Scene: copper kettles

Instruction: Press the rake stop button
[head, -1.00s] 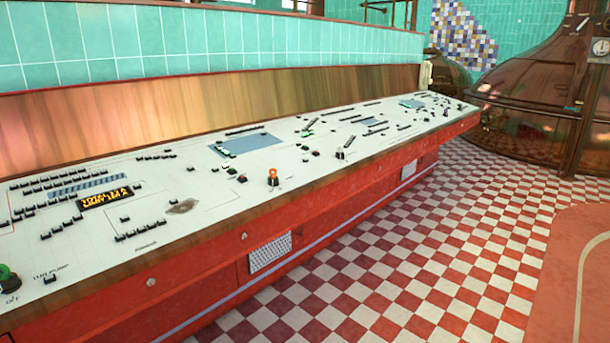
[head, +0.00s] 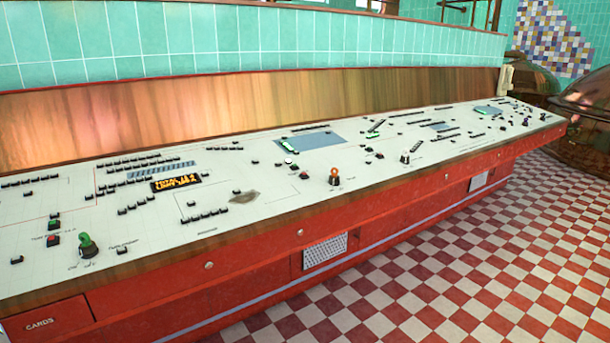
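A long sloping white control panel (head: 130,245) carries many small dark buttons and several red ones. I cannot tell which one is the rake stop button, as most labels are too small to read. A red button (head: 53,239) on a dark base sits at the near left, beside a green knob (head: 87,246). Another red button (head: 304,175) sits near the middle, left of an orange-topped knob (head: 334,177). My gripper is not in view.
A lit orange display (head: 176,183) is set in the panel. The red console front (head: 250,262) has a wooden edge and a "CARDS" drawer (head: 45,321). The checkered floor (head: 450,290) is open at the right. Copper kettles (head: 590,105) stand at the far right.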

